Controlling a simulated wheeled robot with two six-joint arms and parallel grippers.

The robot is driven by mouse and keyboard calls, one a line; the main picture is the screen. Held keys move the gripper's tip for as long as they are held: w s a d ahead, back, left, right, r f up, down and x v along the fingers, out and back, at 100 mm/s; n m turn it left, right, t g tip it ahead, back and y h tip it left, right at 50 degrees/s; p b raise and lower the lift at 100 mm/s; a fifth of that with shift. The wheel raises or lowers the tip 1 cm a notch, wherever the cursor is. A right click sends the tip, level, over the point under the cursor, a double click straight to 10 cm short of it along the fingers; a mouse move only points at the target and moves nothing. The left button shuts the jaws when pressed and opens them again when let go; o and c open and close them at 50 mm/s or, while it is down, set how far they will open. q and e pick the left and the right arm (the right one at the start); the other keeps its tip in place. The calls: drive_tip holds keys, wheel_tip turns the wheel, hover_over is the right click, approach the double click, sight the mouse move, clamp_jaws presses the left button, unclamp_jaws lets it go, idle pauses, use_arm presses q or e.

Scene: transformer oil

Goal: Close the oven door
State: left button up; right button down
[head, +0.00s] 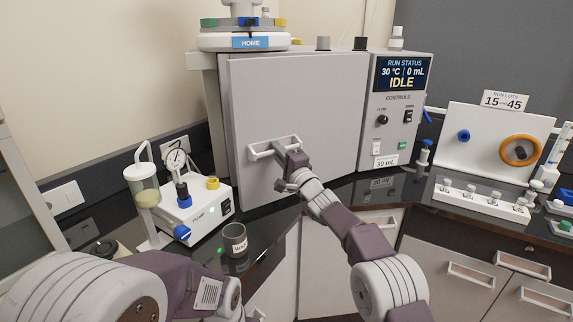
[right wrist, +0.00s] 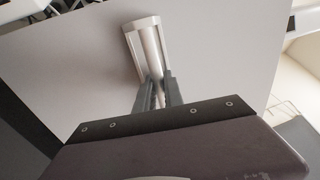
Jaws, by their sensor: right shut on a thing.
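The oven door (head: 300,95) is a large flat light-grey panel in the middle of the head view. It is left of the control panel, and I cannot tell how wide any gap behind it is. Its white bar handle (head: 262,153) is at the lower left of the panel; the handle also shows in the right wrist view (right wrist: 144,40). My right gripper (head: 282,155) is at the handle, with its two grey fingers (right wrist: 160,80) shut on the bar's near end. My left arm shows at the lower left, but its gripper is not in view.
The control panel (head: 398,110) reads IDLE. A white pump unit (head: 193,213) with a gauge and a dark cup (head: 235,238) stand on the black counter left of the door. A white rack (head: 480,195) with several knobs is at the right.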

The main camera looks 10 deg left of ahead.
drive_tip(key=shift+w+a+b, duration=0.3)
drive_tip(key=shift+w, duration=0.1)
drive_tip(key=c, duration=1.7)
unclamp_jaws()
drive_tip(key=shift+d, duration=0.15)
drive_tip(key=shift+s+f+b, duration=0.15)
drive_tip(key=shift+f+b, duration=0.05)
drive_tip(key=shift+b, duration=0.25)
drive_tip(key=shift+b+v, duration=2.95)
drive_tip(key=shift+v, duration=1.4)
